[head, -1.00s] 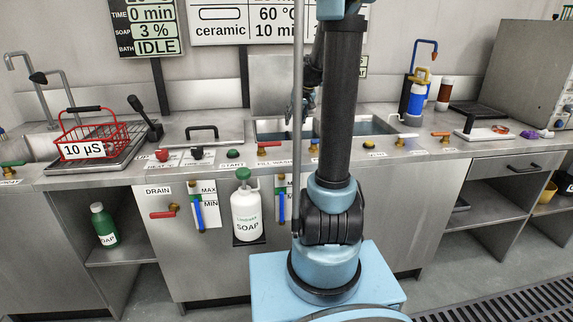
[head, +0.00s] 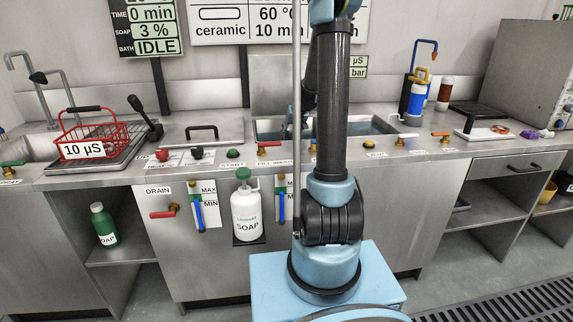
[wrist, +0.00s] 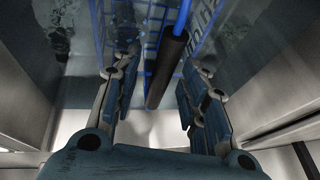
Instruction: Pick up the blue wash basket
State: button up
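The blue wash basket (wrist: 207,20) shows in the wrist view as blue wire mesh, in or beneath water. Its black handle grip (wrist: 170,62) runs between the two fingers of my gripper (wrist: 160,78). The fingers are spread apart, with a visible gap on each side of the grip. In the head view my arm hides the basket and most of my gripper over the sink basin.
The water-filled basin (head: 372,127) has metal walls close around my gripper. A red wire basket (head: 92,138) stands on a tray at the left. A lidded cover (head: 202,133) lies left of the basin. A blue bottle (head: 416,103) stands at the right.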

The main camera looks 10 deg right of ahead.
jog(key=shift+w+a+f, duration=0.1)
jog(key=shift+w+f, duration=0.1)
jog(key=shift+f, duration=0.35)
jog(key=shift+f, duration=0.2)
dwell(0.3)
grip_shut()
